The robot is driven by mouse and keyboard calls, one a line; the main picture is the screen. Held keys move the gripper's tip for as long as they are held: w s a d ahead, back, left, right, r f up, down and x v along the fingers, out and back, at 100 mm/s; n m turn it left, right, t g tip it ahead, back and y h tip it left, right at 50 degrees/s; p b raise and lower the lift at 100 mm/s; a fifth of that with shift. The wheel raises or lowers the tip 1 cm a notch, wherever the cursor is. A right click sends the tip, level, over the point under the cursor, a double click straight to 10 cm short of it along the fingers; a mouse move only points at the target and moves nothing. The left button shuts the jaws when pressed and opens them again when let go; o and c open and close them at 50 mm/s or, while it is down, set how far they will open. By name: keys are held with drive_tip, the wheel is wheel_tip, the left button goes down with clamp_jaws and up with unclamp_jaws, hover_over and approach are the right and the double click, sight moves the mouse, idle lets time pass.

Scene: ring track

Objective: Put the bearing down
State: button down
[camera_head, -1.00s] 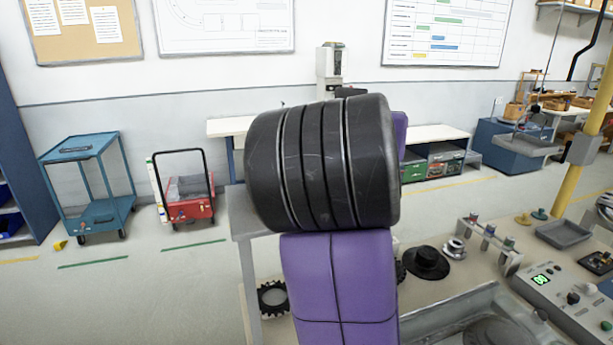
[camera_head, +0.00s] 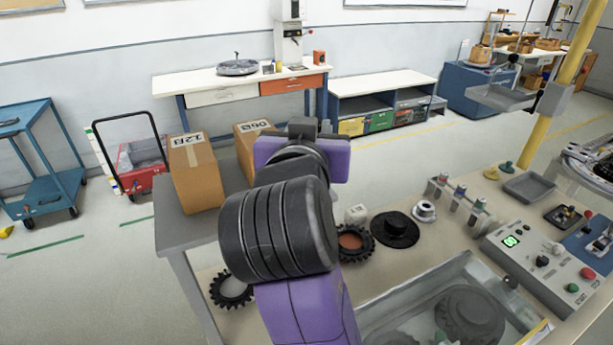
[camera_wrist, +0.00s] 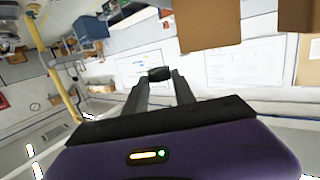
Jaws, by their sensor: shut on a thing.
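In the wrist view my gripper (camera_wrist: 159,84) has its two long fingers closed on a small dark piece, the bearing (camera_wrist: 159,74), held at the fingertips. Its shape is hard to make out at this size. In the head view my purple and black arm stands in front, and the fingers and the held bearing are hidden behind it. My wrist is close to the cardboard boxes and the far edge of the bench (camera_head: 385,268).
Two cardboard boxes (camera_head: 196,175) (camera_head: 250,143) stand at the bench's left. A toothed black ring (camera_head: 356,245), a black flanged part (camera_head: 395,230), a metal ring (camera_head: 425,211), a grey tray (camera_head: 529,188) and a control box (camera_head: 540,258) lie to the right. A clear-sided bin (camera_head: 400,300) is in front.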

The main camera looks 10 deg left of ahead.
wheel_tip(320, 180, down, 10)
drive_tip(key=shift+f+p, duration=0.1)
drive_tip(key=shift+p, duration=0.5)
drive_tip(key=shift+f, duration=0.1)
drive_tip(key=c, duration=1.3)
unclamp_jaws()
drive_tip(key=shift+r, duration=0.2)
